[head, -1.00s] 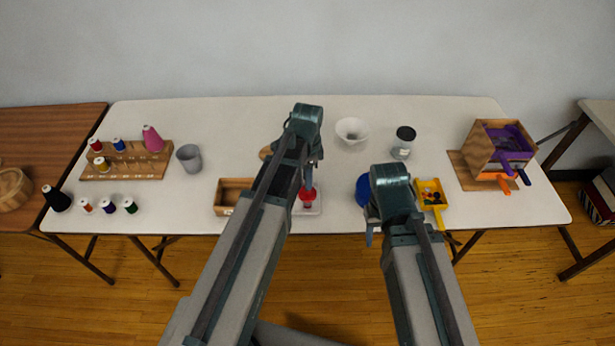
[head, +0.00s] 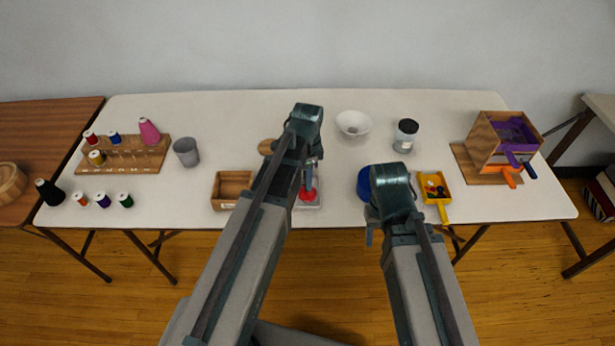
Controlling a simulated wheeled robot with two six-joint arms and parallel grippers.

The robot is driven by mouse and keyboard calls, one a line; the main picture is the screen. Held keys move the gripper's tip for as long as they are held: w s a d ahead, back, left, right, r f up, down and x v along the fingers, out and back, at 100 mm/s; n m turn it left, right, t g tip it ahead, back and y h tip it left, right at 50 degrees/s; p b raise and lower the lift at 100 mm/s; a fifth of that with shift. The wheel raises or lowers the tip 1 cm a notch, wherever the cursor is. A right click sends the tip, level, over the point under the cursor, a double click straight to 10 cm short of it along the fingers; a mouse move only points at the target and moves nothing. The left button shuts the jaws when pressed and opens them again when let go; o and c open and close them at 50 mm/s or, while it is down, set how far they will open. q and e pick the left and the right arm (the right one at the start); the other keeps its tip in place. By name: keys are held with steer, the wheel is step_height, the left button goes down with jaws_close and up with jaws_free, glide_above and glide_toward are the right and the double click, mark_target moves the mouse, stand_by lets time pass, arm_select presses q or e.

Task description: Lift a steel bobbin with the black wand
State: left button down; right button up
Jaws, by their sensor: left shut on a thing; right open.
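My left gripper (head: 310,177) is low over a pale shallow tray (head: 314,205) at the table's front middle. It is shut on a red thing (head: 307,194), which shows just below the fingers, over or in the tray. Most of this thing is hidden, so I cannot tell whether it belongs to the wand. I cannot make out a black wand or a steel bobbin anywhere. My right gripper (head: 370,231) is open and empty at the table's front edge, by a blue round thing (head: 363,184) partly behind my arm.
A wooden box (head: 232,189) is left of the tray. A grey cup (head: 187,152), spool rack (head: 142,165) and loose spools stand further left. A white bowl (head: 353,124) and lidded jar (head: 405,137) are behind. A yellow scoop (head: 434,188) and wooden bin (head: 487,147) are right.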

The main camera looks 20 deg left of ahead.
arm_select(q)
steer(key=shift+r, duration=0.1)
step_height(320, 180, up, 7)
steer(key=p, duration=0.7)
stand_by(0.4)
stand_by(0.3)
